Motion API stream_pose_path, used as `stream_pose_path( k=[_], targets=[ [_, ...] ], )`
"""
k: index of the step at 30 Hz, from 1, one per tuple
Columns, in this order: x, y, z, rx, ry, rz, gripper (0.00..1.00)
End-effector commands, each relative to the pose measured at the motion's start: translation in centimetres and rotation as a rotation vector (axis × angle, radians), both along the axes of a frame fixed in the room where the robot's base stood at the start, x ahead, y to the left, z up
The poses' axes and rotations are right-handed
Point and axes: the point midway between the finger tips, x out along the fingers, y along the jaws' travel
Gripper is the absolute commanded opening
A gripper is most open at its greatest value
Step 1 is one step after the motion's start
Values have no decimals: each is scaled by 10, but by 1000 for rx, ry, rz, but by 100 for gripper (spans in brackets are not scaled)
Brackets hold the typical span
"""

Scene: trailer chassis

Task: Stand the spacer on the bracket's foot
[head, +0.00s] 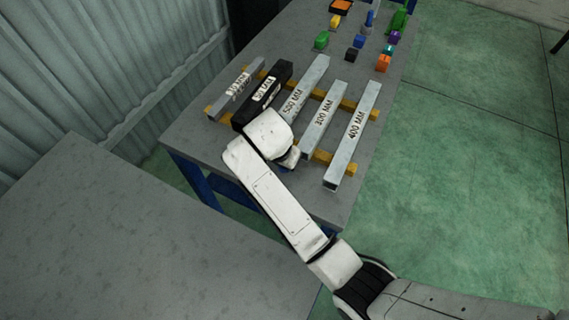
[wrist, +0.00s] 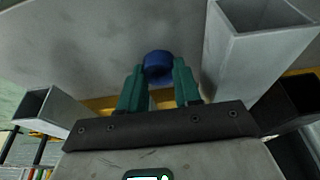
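My gripper's teal fingers (wrist: 159,72) show in the wrist view, with a short round blue piece (wrist: 158,64) between their tips. Both fingertips appear to touch its sides, so it looks held; it seems to be the spacer. A pale grey surface lies beyond it, and I cannot tell whether the piece touches it.
Several bars, including a 400 MM bar (head: 353,135), a 300 MM bar (head: 325,118) and a black bar (head: 262,95), lie across yellow rails (head: 348,104) on the table. An open square tube end (wrist: 262,18) is close right of the fingers. Small coloured parts stand farther back.

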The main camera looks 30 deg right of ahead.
Motion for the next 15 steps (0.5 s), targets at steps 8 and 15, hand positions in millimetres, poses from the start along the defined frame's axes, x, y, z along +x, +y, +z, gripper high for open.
stream_pose_path(
  k=[8,15],
  targets=[
    [0,0,0,0,0,0,5],
    [0,0,1,0,-1,0,0]
  ],
)
